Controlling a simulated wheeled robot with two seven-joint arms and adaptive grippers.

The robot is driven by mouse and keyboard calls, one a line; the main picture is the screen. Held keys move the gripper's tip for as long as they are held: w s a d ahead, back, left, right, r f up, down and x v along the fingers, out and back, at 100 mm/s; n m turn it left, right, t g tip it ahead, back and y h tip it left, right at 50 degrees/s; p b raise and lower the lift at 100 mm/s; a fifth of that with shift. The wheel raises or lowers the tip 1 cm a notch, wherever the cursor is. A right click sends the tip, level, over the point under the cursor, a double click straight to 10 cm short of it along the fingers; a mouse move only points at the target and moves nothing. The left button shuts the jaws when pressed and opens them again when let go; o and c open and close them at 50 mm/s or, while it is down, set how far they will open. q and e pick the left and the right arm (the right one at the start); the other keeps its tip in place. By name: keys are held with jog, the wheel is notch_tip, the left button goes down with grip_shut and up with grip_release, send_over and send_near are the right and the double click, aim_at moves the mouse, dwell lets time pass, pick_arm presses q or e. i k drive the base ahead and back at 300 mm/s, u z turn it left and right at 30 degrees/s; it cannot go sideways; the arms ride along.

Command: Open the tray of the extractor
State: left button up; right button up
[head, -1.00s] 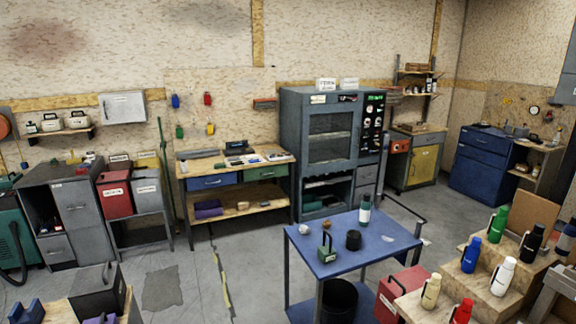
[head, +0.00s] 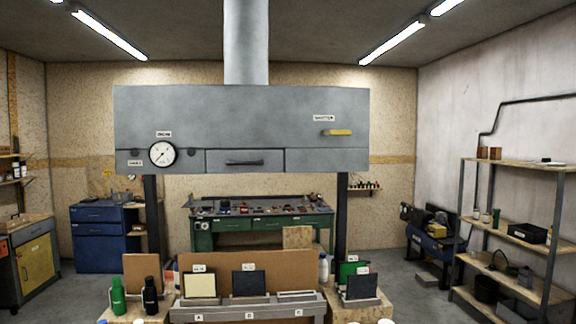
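The extractor (head: 200,115) is a big grey metal hood in the middle of the head view, with a round duct (head: 245,40) rising from its top to the ceiling. Its tray (head: 270,157) is a flat panel in the middle of the lower front edge, with a dark bar handle (head: 245,162). The tray front looks flush with the hood, so it appears closed. A white dial gauge (head: 162,154) is left of the tray, and a yellow lever (head: 338,132) is at the upper right. Neither of my grippers is in view.
Below the hood stands a low bench with labelled panels (head: 250,284) and a grey rail (head: 250,310). Green (head: 118,297) and black (head: 150,296) bottles stand at its left. A green workbench (head: 260,225) is behind. A shelf rack (head: 520,165) stands right; open floor lies beside it.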

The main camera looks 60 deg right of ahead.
aim_at(218, 161)
jog(key=z, duration=1.1)
jog(key=i, duration=0.55)
jog(key=u, duration=0.35)
